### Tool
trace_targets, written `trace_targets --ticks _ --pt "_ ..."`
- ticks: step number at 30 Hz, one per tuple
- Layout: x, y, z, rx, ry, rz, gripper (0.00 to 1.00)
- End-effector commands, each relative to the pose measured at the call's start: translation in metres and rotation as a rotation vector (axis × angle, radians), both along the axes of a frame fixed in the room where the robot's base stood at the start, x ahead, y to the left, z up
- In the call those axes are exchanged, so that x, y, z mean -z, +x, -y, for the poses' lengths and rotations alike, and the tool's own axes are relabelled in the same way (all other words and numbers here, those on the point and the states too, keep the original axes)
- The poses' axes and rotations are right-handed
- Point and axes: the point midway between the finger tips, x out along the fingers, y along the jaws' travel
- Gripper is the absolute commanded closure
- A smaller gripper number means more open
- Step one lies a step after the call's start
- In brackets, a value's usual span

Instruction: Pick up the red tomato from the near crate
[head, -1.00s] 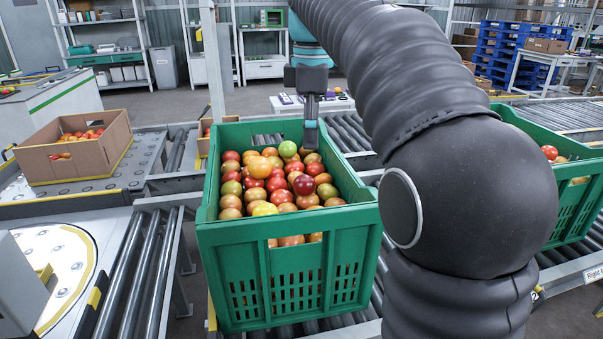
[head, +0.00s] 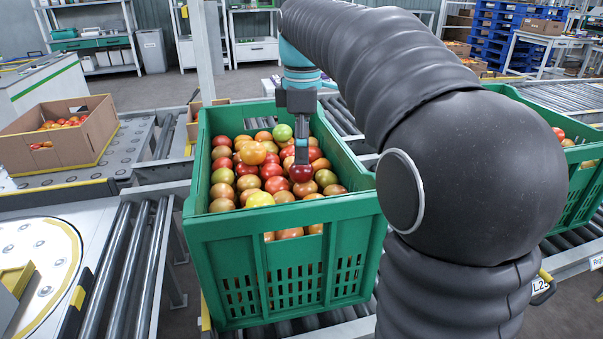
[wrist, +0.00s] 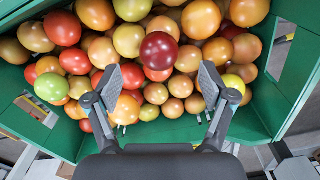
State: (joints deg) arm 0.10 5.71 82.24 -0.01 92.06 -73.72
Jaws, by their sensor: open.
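The near green crate (head: 285,225) is filled with tomatoes in red, orange, yellow and green. A dark red tomato (head: 301,173) lies on top of the pile toward the crate's right side. My gripper (head: 301,152) points down into the crate, just above and behind this tomato in the head view. In the wrist view my gripper (wrist: 160,82) is open and empty, its two fingers spread wide. The dark red tomato (wrist: 159,51) shows centred between the fingers and a little beyond their tips. Whether a finger touches any tomato cannot be told.
The crate walls (wrist: 285,95) rise around the pile. A cardboard box (head: 75,150) with tomatoes stands left, and another green crate (head: 560,185) stands right.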

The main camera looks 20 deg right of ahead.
Motion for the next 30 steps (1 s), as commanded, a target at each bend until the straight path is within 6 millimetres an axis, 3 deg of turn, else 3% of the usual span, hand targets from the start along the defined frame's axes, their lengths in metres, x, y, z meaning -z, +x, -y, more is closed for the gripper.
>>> trace_targets --ticks 10,20,26,30 --pt "0.044 0.001 -0.002 -0.002 0.000 -0.002 0.18" --pt "0.050 0.002 -0.002 -0.002 0.000 0.000 0.18" --pt "0.050 0.002 -0.002 -0.002 0.000 0.000 0.64" --pt "0.050 0.002 -0.002 -0.002 0.000 0.000 0.65"
